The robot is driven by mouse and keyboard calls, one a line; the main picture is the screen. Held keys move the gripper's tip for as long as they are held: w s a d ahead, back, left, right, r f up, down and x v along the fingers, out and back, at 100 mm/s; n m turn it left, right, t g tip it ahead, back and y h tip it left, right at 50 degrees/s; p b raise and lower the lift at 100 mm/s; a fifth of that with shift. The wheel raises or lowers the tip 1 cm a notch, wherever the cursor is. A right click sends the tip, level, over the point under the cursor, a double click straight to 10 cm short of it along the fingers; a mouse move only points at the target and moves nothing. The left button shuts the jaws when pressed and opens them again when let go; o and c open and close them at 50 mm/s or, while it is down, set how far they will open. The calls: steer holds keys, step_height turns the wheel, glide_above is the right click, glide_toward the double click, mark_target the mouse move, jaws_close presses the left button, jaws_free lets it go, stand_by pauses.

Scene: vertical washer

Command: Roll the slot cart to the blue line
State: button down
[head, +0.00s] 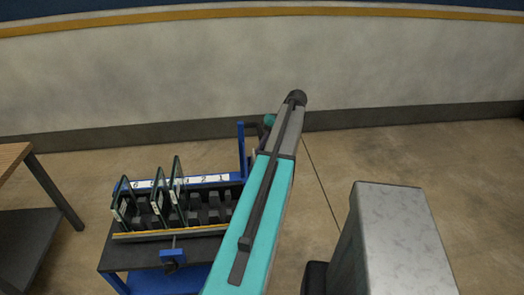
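The slot cart (168,235) stands at the lower left, with a blue frame, a dark slotted top and a numbered white strip along its back. Several upright glass panes (178,190) stand in its left slots; the right slots look empty. A blue post (241,150) rises at its back right corner, with a dark bar near its top. My teal and grey arm reaches up past the cart's right side and covers part of it. My gripper's fingers are hidden behind the arm, so any contact with the cart cannot be seen. No blue line shows on the floor.
A wooden-topped table (14,157) with dark legs stands at the left edge, close to the cart. A pale wall (400,60) with a yellow stripe runs across the back. A grey block (400,235) fills the lower right. Open floor (450,165) lies right of the arm.

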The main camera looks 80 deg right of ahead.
steer(key=shift+s+d+f, duration=0.1)
steer(key=shift+s+d, duration=0.15)
steer(key=shift+s, duration=0.55)
steer(key=shift+s+d, duration=0.2)
steer(key=shift+s, duration=0.55)
steer(key=shift+w, duration=0.1)
steer(key=c, duration=1.4)
jaws_free()
steer(key=shift+o, duration=0.2)
steer(key=shift+r, duration=0.2)
steer(key=p+v, duration=0.4)
steer(key=v, duration=0.6)
steer(key=shift+p, duration=0.35)
steer(key=shift+d, duration=0.1)
